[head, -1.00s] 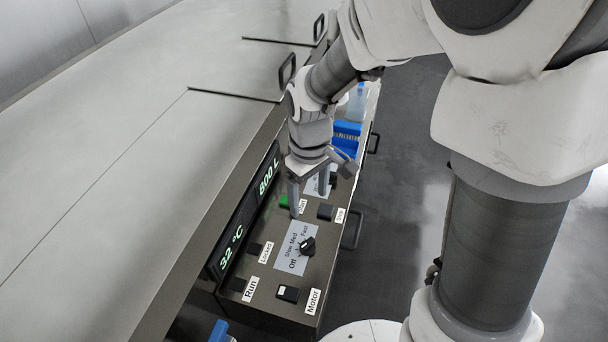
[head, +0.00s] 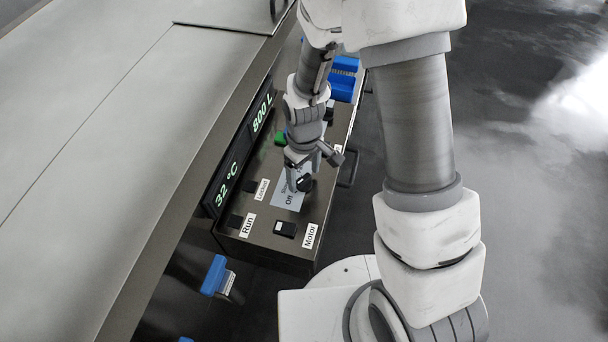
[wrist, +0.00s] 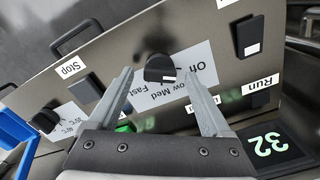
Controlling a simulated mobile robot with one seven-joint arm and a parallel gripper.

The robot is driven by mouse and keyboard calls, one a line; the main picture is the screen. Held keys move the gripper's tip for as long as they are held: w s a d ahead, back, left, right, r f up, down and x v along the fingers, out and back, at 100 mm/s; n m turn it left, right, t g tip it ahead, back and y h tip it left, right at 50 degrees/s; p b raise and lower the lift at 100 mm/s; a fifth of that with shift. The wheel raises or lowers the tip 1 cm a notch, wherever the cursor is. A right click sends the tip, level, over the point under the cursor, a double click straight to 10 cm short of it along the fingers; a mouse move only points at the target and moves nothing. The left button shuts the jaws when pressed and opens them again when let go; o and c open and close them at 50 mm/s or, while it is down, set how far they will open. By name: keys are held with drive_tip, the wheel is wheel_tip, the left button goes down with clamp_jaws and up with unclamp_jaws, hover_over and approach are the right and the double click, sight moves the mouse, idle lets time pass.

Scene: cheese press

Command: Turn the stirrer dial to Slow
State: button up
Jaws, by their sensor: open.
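The stirrer dial (head: 304,184) is a black knob on a light plate (head: 287,198) on the control panel, partly hidden by my gripper in the head view. In the wrist view the dial (wrist: 159,67) shows between the fingertips, with a white mark on its lower right. The plate's Off, Slow, Med and Fast labels appear upside down and partly covered there; I cannot tell which one the mark meets. My gripper (head: 303,174) is open, its fingers on either side of the dial; contact cannot be told. It also shows in the wrist view (wrist: 158,64).
The Motor switch (head: 285,229), Run button (head: 234,221) and Locked button (head: 250,187) sit close by. The Stop button (wrist: 85,88) is left in the wrist view. The display (head: 240,160) stands along the panel's left, below the grey vat cover (head: 110,120). Blue parts (head: 343,84) lie beyond.

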drive_tip(key=shift+f, duration=0.35)
drive_tip(key=shift+c, duration=0.3)
clamp_jaws()
drive_tip(key=m+b, duration=0.1)
drive_tip(key=m, duration=0.2)
drive_tip(key=shift+m, duration=2.3)
